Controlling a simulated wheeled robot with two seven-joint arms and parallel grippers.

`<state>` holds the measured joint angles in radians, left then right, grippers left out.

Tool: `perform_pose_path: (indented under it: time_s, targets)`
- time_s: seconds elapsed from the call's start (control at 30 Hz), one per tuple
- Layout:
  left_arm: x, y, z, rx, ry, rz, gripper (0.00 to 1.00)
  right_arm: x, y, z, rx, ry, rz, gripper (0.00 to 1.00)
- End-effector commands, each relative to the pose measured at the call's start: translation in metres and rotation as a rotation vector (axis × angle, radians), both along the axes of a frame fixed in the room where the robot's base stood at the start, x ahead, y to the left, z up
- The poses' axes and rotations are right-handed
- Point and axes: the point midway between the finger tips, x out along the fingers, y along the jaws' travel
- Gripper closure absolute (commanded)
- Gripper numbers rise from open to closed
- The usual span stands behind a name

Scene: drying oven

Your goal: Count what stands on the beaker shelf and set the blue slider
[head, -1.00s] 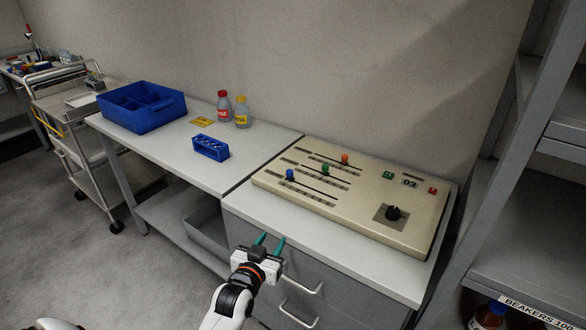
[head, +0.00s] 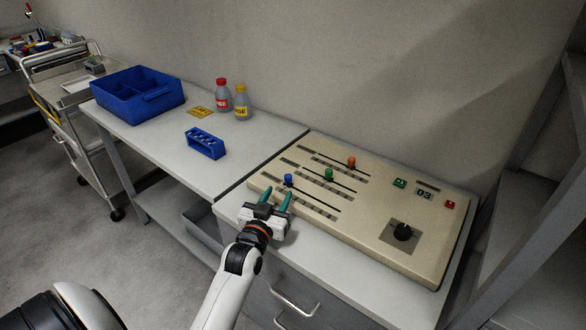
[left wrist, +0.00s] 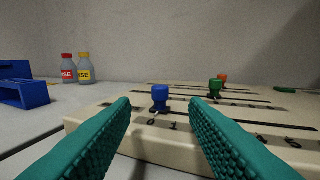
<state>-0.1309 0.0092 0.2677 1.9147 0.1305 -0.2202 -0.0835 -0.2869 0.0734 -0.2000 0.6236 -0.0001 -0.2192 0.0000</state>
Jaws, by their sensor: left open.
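The blue slider (head: 288,180) sits near the left end of the front track on the beige control panel (head: 375,245). My left gripper (head: 276,196) is open and empty, just in front of the panel's left part, with its fingers pointing toward the blue slider. In the left wrist view the blue knob (left wrist: 160,97) stands upright between the teal fingertips, beyond them, near the scale's 0 and 1 marks. The fingers look apart from it. The grey shelf unit (head: 515,215) at the right edge is cut off; its beaker label and anything standing there are out of view. My right gripper is not in view.
A blue rack (head: 205,143), two bottles (head: 241,102) and a blue bin (head: 138,95) stand on the left bench.

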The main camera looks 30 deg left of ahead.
Motion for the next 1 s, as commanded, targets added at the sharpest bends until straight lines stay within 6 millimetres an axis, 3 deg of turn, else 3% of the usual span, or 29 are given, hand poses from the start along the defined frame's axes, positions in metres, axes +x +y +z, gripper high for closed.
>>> perform_pose_path:
  time_s: [0.27, 0.5, 0.7, 0.97, 1.0]
  targets:
    - [0.055, 0.013, 0.002, 0.0, -0.002, 0.0, 0.59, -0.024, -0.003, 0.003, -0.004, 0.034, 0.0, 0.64]
    - [0.091, 0.022, 0.001, 0.0, 0.0, 0.0, 0.59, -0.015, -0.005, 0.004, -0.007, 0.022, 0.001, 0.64]
    - [0.102, 0.025, 0.0, 0.0, 0.0, 0.001, 0.59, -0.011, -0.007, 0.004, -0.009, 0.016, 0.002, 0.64]
    - [0.102, 0.025, 0.0, 0.0, 0.0, 0.001, 0.59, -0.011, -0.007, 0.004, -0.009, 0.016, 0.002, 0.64]
    - [0.102, 0.025, 0.0, 0.001, 0.0, 0.001, 0.66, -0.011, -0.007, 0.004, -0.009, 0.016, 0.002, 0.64]
